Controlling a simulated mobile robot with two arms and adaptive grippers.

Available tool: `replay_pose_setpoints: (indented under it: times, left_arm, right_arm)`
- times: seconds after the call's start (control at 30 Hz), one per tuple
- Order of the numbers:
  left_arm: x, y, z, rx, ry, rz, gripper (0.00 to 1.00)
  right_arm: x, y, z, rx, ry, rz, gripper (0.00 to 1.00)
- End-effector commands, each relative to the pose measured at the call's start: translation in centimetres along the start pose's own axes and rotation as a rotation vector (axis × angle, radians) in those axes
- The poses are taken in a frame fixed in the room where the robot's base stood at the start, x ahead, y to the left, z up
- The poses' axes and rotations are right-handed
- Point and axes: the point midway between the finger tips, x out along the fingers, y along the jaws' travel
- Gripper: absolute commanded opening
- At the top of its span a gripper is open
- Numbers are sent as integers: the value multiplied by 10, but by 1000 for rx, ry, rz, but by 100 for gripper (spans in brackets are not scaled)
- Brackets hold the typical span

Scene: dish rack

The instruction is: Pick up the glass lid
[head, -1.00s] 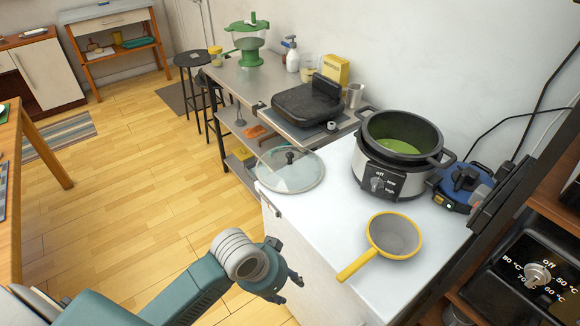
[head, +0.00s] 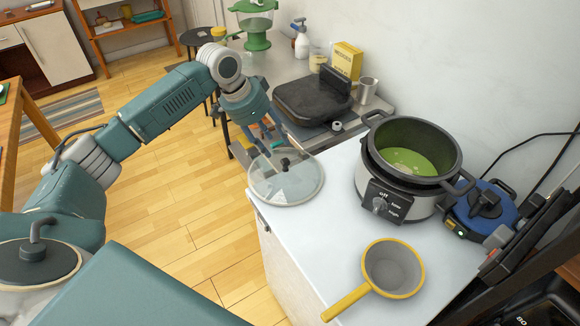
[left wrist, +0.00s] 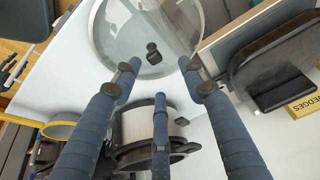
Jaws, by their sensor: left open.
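The glass lid (head: 297,190) is round and clear with a dark knob (head: 285,163). It lies at the left corner of the white counter, partly over its edge. My left gripper (head: 266,142) is open and empty. It is above the far-left side of the lid, its fingers pointing down near the knob. In the left wrist view, the lid (left wrist: 115,42) is beyond the spread fingers (left wrist: 160,70), with its knob (left wrist: 153,53) between the two outer fingertips. Contact with the lid is not visible. My right gripper is out of view.
A cooker (head: 390,190) holding green liquid stands right of the lid. A yellow-handled pan (head: 393,268) sits at the front. A black press (head: 312,98) stands behind the lid on the metal table. The counter middle (head: 325,215) is clear.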

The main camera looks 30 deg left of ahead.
Motion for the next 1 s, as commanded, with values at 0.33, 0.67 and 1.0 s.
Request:
replay_pose_setpoints:
  times: [0.33, 0.67, 1.0]
  left_arm:
    - [36, 2, -1, 0, 0, 0, 42]
    - [80, 8, -2, 1, 0, -1, 42]
    - [84, 8, -1, 2, 0, -2, 30]
  right_arm:
    - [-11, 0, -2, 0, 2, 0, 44]
    - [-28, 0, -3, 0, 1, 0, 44]
    - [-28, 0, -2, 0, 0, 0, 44]
